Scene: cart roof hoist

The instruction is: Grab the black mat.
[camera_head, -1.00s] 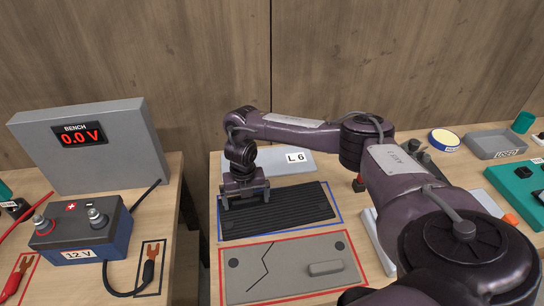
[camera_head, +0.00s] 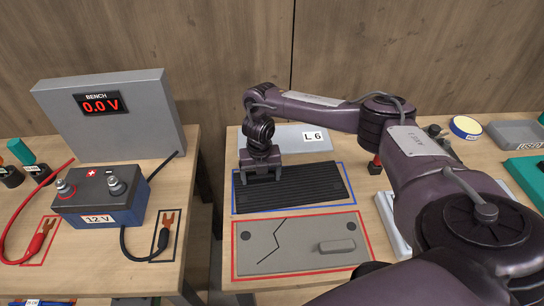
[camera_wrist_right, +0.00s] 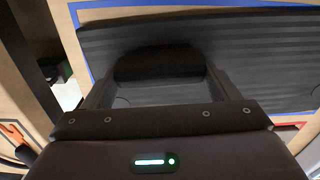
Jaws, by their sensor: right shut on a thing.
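The black ribbed mat (camera_head: 305,187) lies flat on the right-hand wooden table, inside a blue outline. My right gripper (camera_head: 262,178) points down at the mat's left end and is shut on it. In the wrist view, the mat's ribbed surface (camera_wrist_right: 250,50) spreads to the right, and my right gripper (camera_wrist_right: 160,70) has a dark rounded part between its fingers. The exact contact is too dark to make out. My left gripper is not in view.
A grey cracked panel (camera_head: 290,246) lies in a red outline in front of the mat. A grey plate marked L 6 (camera_head: 285,137) lies behind. A 12 V battery (camera_head: 98,203) and a bench meter (camera_head: 150,115) stand on the left table, across a gap.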

